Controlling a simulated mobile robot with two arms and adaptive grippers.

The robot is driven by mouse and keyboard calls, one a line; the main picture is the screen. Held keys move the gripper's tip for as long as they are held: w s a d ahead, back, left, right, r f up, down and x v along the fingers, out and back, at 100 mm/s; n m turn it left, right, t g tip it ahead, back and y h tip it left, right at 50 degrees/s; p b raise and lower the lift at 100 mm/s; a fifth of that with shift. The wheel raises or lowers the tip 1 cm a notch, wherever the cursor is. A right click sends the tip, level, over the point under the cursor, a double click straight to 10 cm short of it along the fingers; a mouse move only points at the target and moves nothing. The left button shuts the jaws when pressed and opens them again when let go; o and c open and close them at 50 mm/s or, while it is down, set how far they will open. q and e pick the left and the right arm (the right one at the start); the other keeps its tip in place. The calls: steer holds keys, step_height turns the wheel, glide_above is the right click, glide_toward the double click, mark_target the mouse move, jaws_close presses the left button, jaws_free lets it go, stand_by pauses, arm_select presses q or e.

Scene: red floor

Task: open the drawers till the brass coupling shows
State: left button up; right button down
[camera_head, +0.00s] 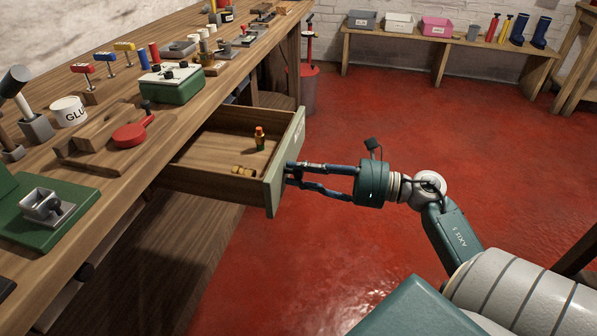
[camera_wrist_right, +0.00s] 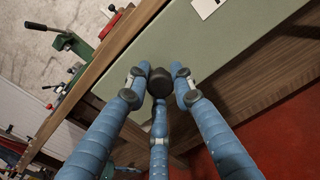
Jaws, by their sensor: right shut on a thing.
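A drawer (camera_head: 276,180) with a grey-green front stands pulled out from the workbench. Inside, near its front, lies a small brass-coloured piece (camera_head: 243,170), which looks like the brass coupling. A small dark green bottle with an orange cap (camera_head: 259,137) stands upright in the same drawer. My right gripper (camera_head: 291,174) is at the outside of the drawer front. In the right wrist view its three blue fingers (camera_wrist_right: 160,82) close around the dark round knob (camera_wrist_right: 160,81). My left gripper is not in view.
The workbench top (camera_head: 215,72) holds a glue pot (camera_head: 69,111), a green box (camera_head: 170,84), a red round tool (camera_head: 130,134) and several other tools. Another dark knob (camera_head: 85,271) shows below the bench's near edge. Red floor (camera_head: 400,120) is open to the right.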

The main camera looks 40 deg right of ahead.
steer(key=c, duration=1.5)
jaws_free()
steer(key=shift+d+r, duration=0.1)
steer(key=shift+r, duration=0.15)
steer(key=shift+o, duration=0.2)
steer(key=shift+f, duration=0.1)
steer(key=v, duration=1.2)
steer(key=shift+w, duration=0.1)
